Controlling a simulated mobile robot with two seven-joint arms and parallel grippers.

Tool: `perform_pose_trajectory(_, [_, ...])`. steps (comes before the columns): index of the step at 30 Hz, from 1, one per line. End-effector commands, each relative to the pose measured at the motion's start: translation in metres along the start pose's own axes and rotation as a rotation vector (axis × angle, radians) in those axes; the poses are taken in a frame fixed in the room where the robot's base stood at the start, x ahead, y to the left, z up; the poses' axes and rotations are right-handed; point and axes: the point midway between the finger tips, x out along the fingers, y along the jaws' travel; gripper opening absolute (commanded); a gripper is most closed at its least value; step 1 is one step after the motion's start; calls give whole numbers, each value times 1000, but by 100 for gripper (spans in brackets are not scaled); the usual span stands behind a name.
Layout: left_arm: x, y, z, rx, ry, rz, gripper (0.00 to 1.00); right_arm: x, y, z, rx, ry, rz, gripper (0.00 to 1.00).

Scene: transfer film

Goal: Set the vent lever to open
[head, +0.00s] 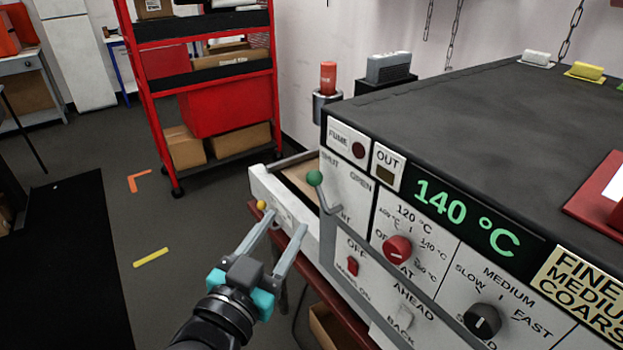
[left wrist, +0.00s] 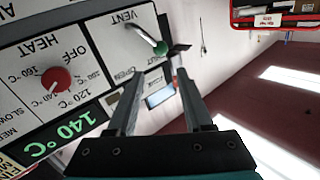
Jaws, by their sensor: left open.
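The vent lever (head: 329,203) is a grey rod with a green ball knob (head: 315,178) on the machine's white front panel. It leans up and left, toward the "SHUT" mark, with "OPEN" printed to the right. My left gripper (head: 284,222) is open and empty, below and left of the knob in the head view. In the left wrist view the picture is upside down, and the green knob (left wrist: 160,47) shows just beyond my open fingertips (left wrist: 159,76), apart from them. My right gripper is out of view.
A red heat knob (head: 397,249), a red switch (head: 352,266) and a black speed knob (head: 482,320) sit near the lever. The display (head: 467,220) reads 140 °C. A white open tray (head: 268,190) with a yellow knob is behind my fingers. The floor at left is mostly clear.

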Motion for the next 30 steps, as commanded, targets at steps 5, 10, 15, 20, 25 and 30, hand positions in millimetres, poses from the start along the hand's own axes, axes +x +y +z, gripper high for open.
perform_pose_trajectory(5, [29,0,-2,1,4,-1,51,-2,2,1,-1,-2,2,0])
perform_pose_trajectory(10, [56,0,-1,1,2,-1,51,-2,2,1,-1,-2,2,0])
perform_pose_trajectory(15, [84,0,-1,0,2,-1,51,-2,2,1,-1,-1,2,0])
perform_pose_trajectory(20, [108,0,0,0,1,0,51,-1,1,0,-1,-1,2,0])
perform_pose_trajectory(25, [123,0,0,-1,0,0,51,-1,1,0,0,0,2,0])
perform_pose_trajectory(30, [128,0,0,-1,-1,0,51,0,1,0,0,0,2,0])
